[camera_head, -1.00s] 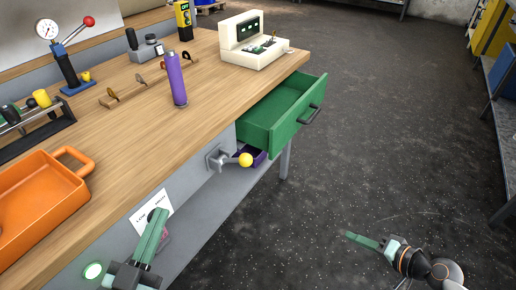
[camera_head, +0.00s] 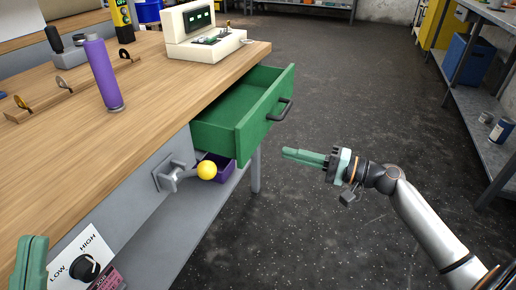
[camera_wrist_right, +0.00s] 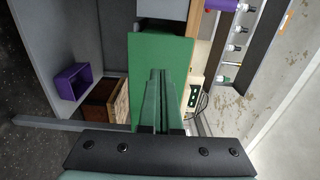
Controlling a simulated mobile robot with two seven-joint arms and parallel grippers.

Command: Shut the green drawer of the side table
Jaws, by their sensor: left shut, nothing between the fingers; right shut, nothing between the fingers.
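The green drawer (camera_head: 246,112) of the side table (camera_head: 150,110) is pulled out at the table's right end, with a dark bar handle (camera_head: 284,109) on its front. Its inside looks empty. My right gripper (camera_head: 288,153) is shut and empty, to the right of the drawer and lower in the head view, apart from the handle. In the right wrist view the shut fingers (camera_wrist_right: 157,75) overlap the green drawer (camera_wrist_right: 160,52); I cannot tell whether they touch. My left gripper (camera_head: 35,240) shows only partly at the lower left edge, shut, in front of the table.
A lever with a yellow knob (camera_head: 207,171) sticks out below the drawer, beside a purple bin (camera_head: 222,166). A dial panel (camera_head: 84,267) is at the lower left. A purple cylinder (camera_head: 104,75) and a cream console (camera_head: 201,30) stand on top.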

